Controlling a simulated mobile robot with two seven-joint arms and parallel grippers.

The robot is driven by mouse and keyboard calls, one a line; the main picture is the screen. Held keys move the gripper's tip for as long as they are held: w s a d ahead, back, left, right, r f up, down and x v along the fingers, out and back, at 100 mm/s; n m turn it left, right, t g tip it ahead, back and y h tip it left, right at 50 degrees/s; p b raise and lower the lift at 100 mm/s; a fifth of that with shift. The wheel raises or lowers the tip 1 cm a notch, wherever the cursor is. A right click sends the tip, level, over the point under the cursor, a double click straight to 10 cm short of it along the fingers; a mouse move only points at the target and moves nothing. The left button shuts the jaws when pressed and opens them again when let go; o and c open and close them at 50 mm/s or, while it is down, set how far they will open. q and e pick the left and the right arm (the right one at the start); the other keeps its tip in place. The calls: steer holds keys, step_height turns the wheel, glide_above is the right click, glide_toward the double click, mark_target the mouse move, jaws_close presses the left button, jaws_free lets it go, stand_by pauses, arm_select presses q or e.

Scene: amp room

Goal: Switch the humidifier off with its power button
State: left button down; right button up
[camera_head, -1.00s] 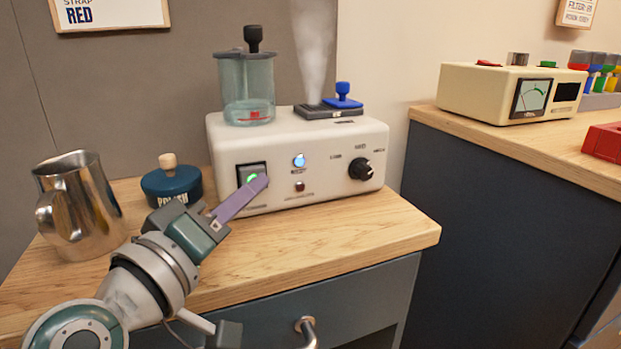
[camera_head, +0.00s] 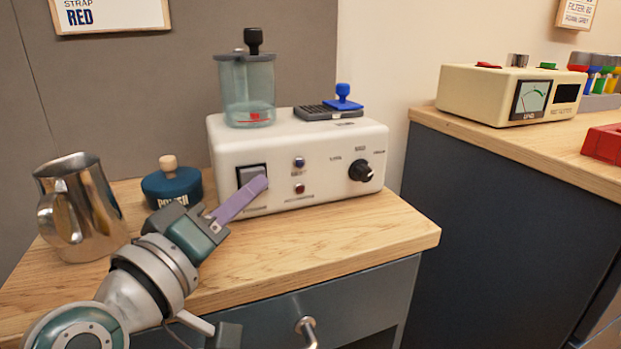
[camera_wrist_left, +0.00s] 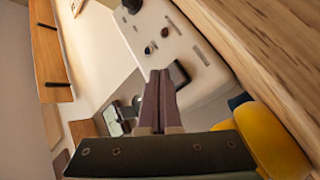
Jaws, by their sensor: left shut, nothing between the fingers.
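The humidifier (camera_head: 225,145) is a white box with a clear tank on top at the left and a dark vent with a blue knob at the right. It stands on the wooden top of a cabinet. Its power button (camera_head: 252,173), a square dark-framed switch at the front left, is unlit. The small blue indicator (camera_head: 299,162) is dark, and no mist rises. My left gripper (camera_head: 264,182) is shut and empty, its purple fingertips at the button's lower right edge. I cannot tell whether they touch. The wrist view shows the closed fingers (camera_wrist_left: 158,75) beside the dark switch (camera_wrist_left: 179,74). My right gripper is out of view.
A steel pitcher (camera_head: 82,205) and a dark blue lidded jar (camera_head: 172,184) stand left of the humidifier, close to my left gripper. A cream meter box (camera_head: 475,95) sits on the right cabinet. The wooden top (camera_head: 340,225) in front of the humidifier is clear.

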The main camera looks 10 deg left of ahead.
arm_select(q)
steer(key=s+d+p, duration=0.1)
steer(key=s, duration=0.1)
steer(key=s+d+p, duration=0.1)
steer(key=s, duration=0.1)
steer(key=shift+d, duration=0.4)
steer(key=shift+s+d+p, duration=0.3)
steer(key=shift+s, duration=0.2)
